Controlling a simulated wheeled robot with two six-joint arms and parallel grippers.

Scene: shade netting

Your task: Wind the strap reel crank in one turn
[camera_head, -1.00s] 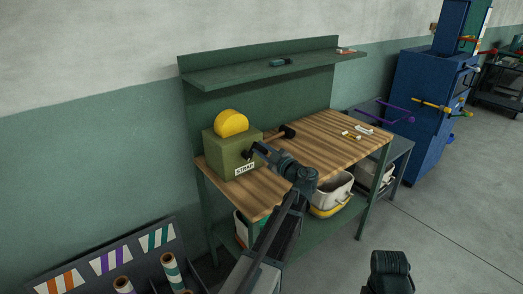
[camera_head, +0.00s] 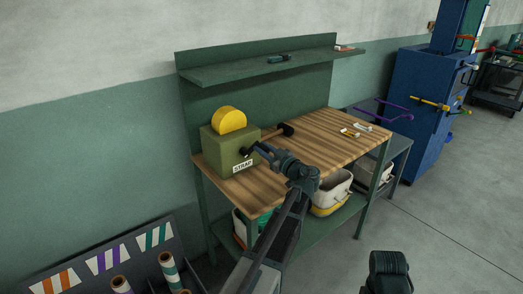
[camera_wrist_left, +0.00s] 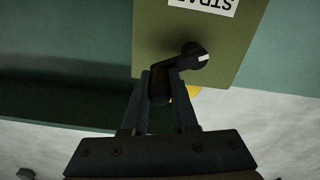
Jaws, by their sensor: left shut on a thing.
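The strap reel (camera_head: 222,148) is an olive box with a yellow disc (camera_head: 229,120) out of its top and a STRAP label on its front. It stands at the left end of the wooden bench. In the left wrist view, the box (camera_wrist_left: 228,65) shows a black crank (camera_wrist_left: 186,60) with a light mark. The crank arm slants from its hub to a dark handle (camera_wrist_left: 160,88). My left gripper (camera_head: 259,149) is shut on this handle, and it also shows in the left wrist view (camera_wrist_left: 160,82). Part of the crank is hidden in the head view. My right gripper's fingers are not visible.
A mallet (camera_head: 287,130) lies on the bench (camera_head: 325,140) behind my left gripper, and small items lie at the right end. A green shelf (camera_head: 235,69) overhangs the back. Bins (camera_head: 331,190) sit below. A blue cabinet (camera_head: 420,115) stands right; front-right floor is clear.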

